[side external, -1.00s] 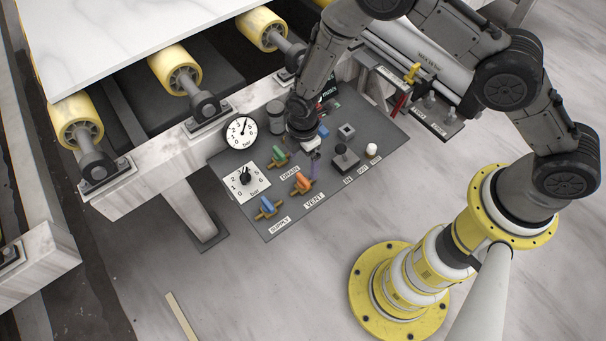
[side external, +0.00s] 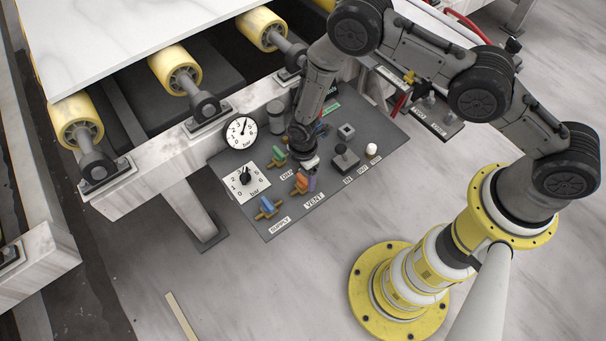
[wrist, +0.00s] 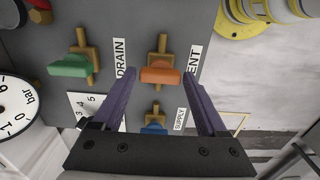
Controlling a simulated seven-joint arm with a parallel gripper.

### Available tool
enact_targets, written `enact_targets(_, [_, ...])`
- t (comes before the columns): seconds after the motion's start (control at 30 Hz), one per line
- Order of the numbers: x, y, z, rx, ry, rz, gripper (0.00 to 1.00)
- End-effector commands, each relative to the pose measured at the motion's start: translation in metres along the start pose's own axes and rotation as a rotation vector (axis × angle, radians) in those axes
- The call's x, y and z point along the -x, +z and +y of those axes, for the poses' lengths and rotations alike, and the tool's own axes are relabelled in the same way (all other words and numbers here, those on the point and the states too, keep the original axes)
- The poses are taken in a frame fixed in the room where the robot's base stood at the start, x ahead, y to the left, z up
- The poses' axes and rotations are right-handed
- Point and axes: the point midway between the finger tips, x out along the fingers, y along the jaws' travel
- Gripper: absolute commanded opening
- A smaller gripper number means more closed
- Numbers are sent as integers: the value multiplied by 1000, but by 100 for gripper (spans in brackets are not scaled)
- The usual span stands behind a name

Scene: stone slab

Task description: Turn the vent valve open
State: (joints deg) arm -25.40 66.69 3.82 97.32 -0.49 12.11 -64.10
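The vent valve has an orange handle (side external: 300,183) on a brass body, beside the VENT label (side external: 314,201) on the dark panel. In the wrist view the orange handle (wrist: 160,74) lies crosswise to its brass pipe. My gripper (wrist: 160,80) is open, with one purple finger on each side of the orange handle in that view. Gaps show between handle and fingers, and I cannot tell how far the tips are above the panel. In the side view my gripper (side external: 307,178) is at the orange handle and partly covers it.
The green drain valve (side external: 277,157) and the blue supply valve (side external: 267,207) stand close by; both also show in the wrist view (wrist: 70,66). A dial gauge (side external: 241,132), a numbered knob (side external: 245,176) and a black lever (side external: 345,158) share the panel.

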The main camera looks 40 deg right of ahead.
Motion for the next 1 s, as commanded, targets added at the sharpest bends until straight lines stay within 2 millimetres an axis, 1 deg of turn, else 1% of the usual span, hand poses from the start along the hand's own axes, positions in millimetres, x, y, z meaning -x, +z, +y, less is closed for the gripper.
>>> enact_targets(0.03, [0,0,0,0,0,0,64])
enact_targets(0.33, [0,0,0,0,0,0,10])
enact_targets(0.67, [0,0,0,-46,0,1,9])
enact_targets(0.87, [1,0,0,-161,-1,2,9])
enact_targets(1.0, [1,0,0,-280,-1,1,9])
